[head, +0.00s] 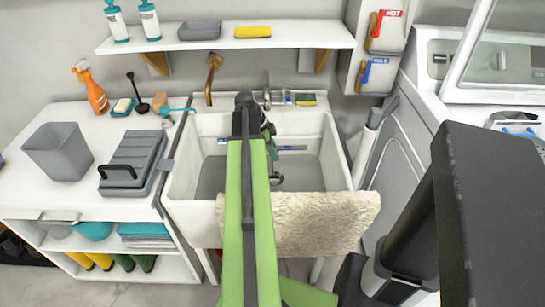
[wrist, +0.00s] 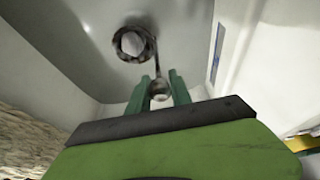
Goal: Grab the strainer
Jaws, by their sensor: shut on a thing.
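My gripper (wrist: 160,88) has its two green fingers closed around a small round silvery piece, which I take to be part of the strainer (wrist: 160,91). A thin dark stem runs up from that piece in the wrist view. A dark-rimmed metal ring (wrist: 132,43) shows just beyond it on the pale sink surface; I cannot tell if it is the drain or part of the strainer. In the head view my gripper (head: 272,152) reaches down into the white sink (head: 180,170), and a small grey metal piece (head: 277,180) shows just below it.
A shaggy beige mat (head: 320,222) hangs over the sink's front edge. Taps (head: 267,95) and a brass spout (head: 211,80) stand behind the basin. A grey bin (head: 60,150) and grey box (head: 133,160) sit on the left counter. A white shelf (head: 220,38) overhangs the back.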

